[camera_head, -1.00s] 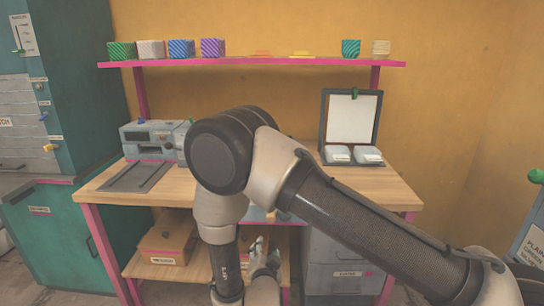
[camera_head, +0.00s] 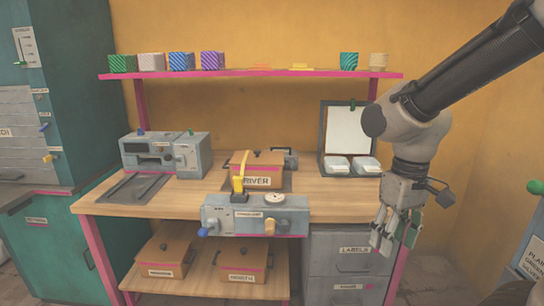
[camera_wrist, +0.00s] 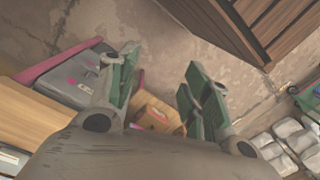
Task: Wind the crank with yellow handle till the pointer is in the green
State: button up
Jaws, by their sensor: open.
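The grey press unit (camera_head: 255,217) sits at the front edge of the wooden bench in the head view. A yellow upright part (camera_head: 239,184), which looks like the crank's handle, stands at its top left. A round white dial (camera_head: 272,199) is on its top right; its pointer and any green zone are too small to read. A blue knob (camera_head: 203,232) and a tan knob (camera_head: 270,227) are on its front. My gripper (camera_head: 396,238) is open and empty, pointing down, right of the press and apart from it. Its two green-padded fingers show spread in the wrist view (camera_wrist: 160,92).
A brown box labelled "RIVER" (camera_head: 256,170) sits behind the press. A grey machine (camera_head: 165,154) is at the bench's left, a clipboard stand (camera_head: 349,130) at its right. Grey drawers (camera_head: 340,262) are below. A shelf (camera_head: 250,74) with several cups runs above.

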jog(key=s+d+r+m+t, duration=0.4)
jog(key=d+r+t, duration=0.1)
jog(key=d+r, duration=0.4)
jog(key=d, duration=0.2)
jog(key=shift+s+d+r, duration=0.4)
